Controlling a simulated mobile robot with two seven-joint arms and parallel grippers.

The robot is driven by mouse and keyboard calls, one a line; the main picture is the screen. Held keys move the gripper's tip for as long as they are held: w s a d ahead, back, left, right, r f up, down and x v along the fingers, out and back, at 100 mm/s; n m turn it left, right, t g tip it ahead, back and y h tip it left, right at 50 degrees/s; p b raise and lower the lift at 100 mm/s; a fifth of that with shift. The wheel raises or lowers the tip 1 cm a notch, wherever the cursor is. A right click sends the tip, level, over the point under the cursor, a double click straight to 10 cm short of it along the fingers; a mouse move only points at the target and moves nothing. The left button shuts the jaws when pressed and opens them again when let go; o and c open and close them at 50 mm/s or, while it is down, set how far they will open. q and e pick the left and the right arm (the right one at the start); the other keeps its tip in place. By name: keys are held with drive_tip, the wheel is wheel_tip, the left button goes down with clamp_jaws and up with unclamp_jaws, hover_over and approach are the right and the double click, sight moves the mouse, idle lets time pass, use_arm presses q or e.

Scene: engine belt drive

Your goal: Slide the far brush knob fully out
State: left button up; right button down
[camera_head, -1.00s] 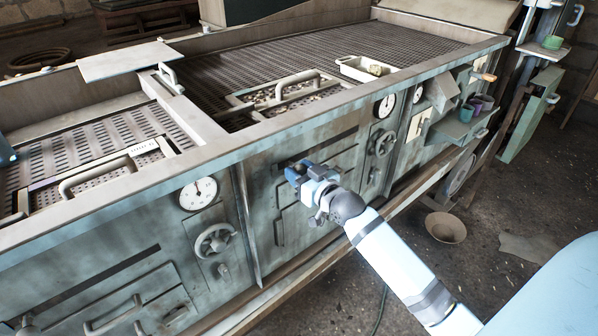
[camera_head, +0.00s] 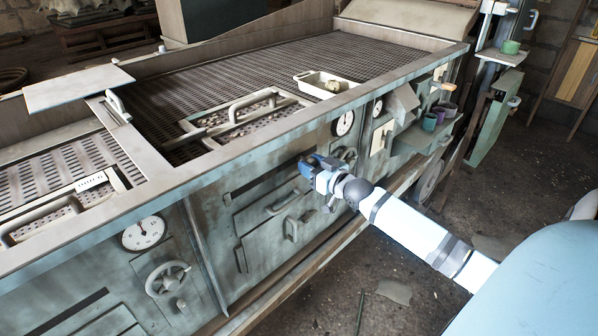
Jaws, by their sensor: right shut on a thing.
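My right gripper (camera_head: 308,167) is at the front of the long grey-green machine (camera_head: 215,215), at the right end of a dark horizontal slot (camera_head: 262,181) in the far panel. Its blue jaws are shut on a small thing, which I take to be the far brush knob. The knob itself is hidden by the jaws, so I cannot tell how far out it stands. My left gripper is not in view.
Below the gripper are panels with handles (camera_head: 298,226). A dial (camera_head: 143,233) and a handwheel (camera_head: 167,278) sit to the left. A white tray (camera_head: 323,87) stands on the slatted top. A shelf with cups (camera_head: 430,121) juts out right. The floor (camera_head: 420,270) in front is mostly clear.

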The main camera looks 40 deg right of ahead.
drive_tip(key=d, duration=0.3)
drive_tip(key=shift+w+d, duration=0.15)
drive_tip(key=shift+d, duration=0.55)
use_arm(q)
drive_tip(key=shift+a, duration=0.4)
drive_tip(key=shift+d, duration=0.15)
use_arm(e)
drive_tip(key=shift+r, duration=0.1)
drive_tip(key=c, duration=0.8)
unclamp_jaws()
drive_tip(key=shift+d, duration=0.1)
drive_tip(key=shift+o, duration=0.7)
drive_tip(key=shift+d, duration=0.1)
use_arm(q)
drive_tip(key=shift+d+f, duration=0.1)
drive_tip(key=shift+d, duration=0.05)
